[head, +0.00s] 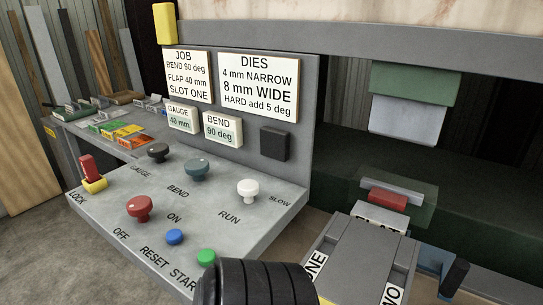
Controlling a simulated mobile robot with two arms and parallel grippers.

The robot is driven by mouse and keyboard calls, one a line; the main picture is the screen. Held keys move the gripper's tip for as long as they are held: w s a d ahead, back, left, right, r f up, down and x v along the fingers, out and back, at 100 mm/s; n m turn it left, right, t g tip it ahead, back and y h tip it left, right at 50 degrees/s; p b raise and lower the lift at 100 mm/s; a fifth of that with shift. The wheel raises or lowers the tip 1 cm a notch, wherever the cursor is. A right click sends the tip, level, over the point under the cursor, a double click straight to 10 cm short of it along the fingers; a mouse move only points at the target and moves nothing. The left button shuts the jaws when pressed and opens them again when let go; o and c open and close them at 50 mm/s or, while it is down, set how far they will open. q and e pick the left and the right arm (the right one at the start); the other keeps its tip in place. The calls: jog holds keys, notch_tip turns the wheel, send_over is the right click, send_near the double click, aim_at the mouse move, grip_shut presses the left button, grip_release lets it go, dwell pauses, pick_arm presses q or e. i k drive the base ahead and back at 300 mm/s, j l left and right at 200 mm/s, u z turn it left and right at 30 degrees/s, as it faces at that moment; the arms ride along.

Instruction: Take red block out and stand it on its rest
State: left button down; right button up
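A small red block (388,199) lies low in the press opening at the right, under the grey upper tool (408,118) and in front of a greyish see-through bar (397,184). A white lettered piece partly hides its lower side. At the far left of the console, a red upright piece (88,167) stands in a yellow base (94,185) marked LOCK. I cannot tell a rest for the block in this view. Neither of my grippers shows.
The sloping console (200,215) carries several knobs and buttons, with a sign panel (255,135) behind. A grey slotted table (350,265) lies front right.

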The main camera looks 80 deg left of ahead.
aim_at(89, 168)
jog(key=u, duration=3.8)
